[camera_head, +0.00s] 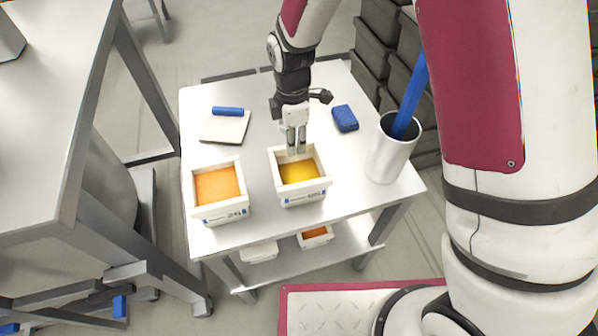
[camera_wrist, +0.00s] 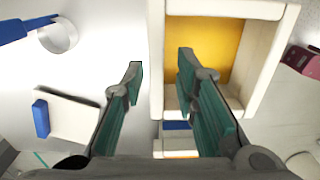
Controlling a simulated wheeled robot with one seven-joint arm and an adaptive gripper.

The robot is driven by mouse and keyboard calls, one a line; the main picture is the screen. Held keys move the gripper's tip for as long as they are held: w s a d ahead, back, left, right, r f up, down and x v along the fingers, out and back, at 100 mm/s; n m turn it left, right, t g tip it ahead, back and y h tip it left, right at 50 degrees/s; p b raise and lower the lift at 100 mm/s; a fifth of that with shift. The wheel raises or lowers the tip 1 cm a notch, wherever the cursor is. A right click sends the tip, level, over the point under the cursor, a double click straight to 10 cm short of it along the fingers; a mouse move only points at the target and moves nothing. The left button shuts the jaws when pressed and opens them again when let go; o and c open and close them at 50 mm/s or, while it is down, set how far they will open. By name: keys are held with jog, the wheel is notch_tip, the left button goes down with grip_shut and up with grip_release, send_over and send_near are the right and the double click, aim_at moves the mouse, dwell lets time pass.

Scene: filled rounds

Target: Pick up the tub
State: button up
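A white square tub with yellow filling (camera_head: 299,173) stands on the white table (camera_head: 255,228), a blue-edged label on its front. My gripper (camera_head: 296,140) points down at its back wall. In the wrist view the gripper (camera_wrist: 163,80) is open and empty, and one wall of the tub (camera_wrist: 205,8) shows between its two fingers. I cannot tell whether the fingertips are below the rim. A second white tub with orange filling (camera_head: 217,186) stands to the left on the table, apart from the gripper.
A pale board with a blue bar (camera_head: 224,127) lies at the back left. A blue block (camera_head: 345,118) lies right of the gripper. A white cup (camera_head: 389,155) holding a blue rod (camera_head: 411,98) stands at the right. Grey crates (camera_head: 374,50) are stacked behind.

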aim_at(294, 167)
jog(key=shift+f+p, duration=0.45)
jog(key=shift+f, duration=2.65)
jog(key=shift+w, duration=0.1)
grip_shut()
